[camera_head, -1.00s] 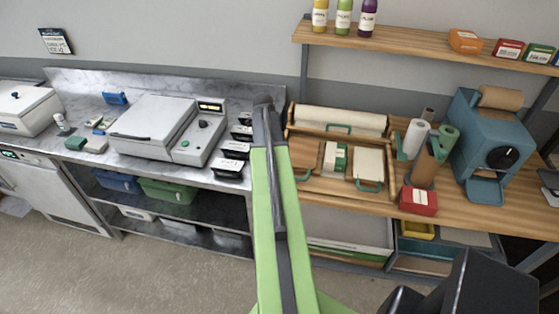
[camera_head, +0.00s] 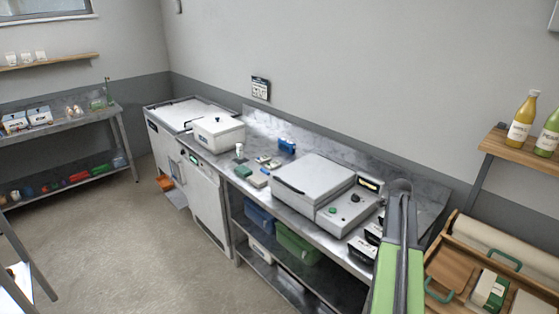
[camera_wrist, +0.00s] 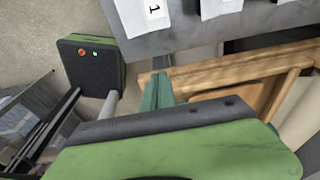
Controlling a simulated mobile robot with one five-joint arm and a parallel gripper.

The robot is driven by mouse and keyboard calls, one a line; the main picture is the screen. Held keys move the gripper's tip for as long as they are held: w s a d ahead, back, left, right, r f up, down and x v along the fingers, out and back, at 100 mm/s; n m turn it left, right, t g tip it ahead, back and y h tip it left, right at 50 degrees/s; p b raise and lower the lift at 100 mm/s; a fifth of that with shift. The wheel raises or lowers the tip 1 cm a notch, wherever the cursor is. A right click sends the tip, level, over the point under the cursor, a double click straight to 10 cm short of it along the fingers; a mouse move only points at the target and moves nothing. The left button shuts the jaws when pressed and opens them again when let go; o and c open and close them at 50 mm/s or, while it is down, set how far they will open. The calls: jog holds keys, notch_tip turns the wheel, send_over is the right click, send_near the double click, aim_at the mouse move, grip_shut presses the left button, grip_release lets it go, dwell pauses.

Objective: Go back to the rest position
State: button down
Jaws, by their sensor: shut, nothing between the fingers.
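In the wrist view my gripper (camera_wrist: 157,78) shows as narrow teal-green fingers close together near the middle, with nothing seen between them. A green and dark grey part of my arm crosses the bottom of that view. In the head view my green arm stands at the lower right, its dark bend overlapping the right end of the marble bench (camera_head: 262,150). The gripper itself cannot be made out there.
The bench carries a white lidded box (camera_head: 218,133) and a white machine (camera_head: 313,182). A wooden tray (camera_head: 452,262) is at the lower right; bottles (camera_head: 522,118) stand on a shelf above. Another bench (camera_head: 62,127) is at the far left. Floor (camera_head: 150,245) between is clear.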

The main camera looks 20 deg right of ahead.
jog(key=shift+n, duration=0.7)
jog(key=w+a, duration=0.1)
jog(key=a, duration=0.1)
jog(key=w+a, duration=0.2)
jog(key=w+a+f, duration=0.1)
jog(key=w+a, duration=0.1)
jog(key=shift+w+a+b, duration=0.15)
jog(key=shift+w+b, duration=0.05)
jog(key=shift+b, duration=0.2)
jog(key=w+a+f+n+b, duration=0.1)
jog(key=w+a+n, duration=0.2)
jog(key=a, duration=0.8)
jog(key=w+a+f+n+b, duration=0.1)
jog(key=w+a+n, duration=0.15)
jog(key=a, duration=0.75)
jog(key=s+a+n+t, duration=0.1)
jog(key=s+a+n, duration=0.1)
jog(key=a+n, duration=0.8)
jog(key=s+a+f+n, duration=0.1)
jog(key=s+a+n, duration=0.1)
jog(key=a+n, duration=0.8)
jog(key=n+b, duration=0.1)
jog(key=n, duration=0.3)
jog(key=shift+s+n+t+y, duration=0.35)
jog(key=shift+t+y, duration=0.05)
jog(key=shift+f, duration=0.1)
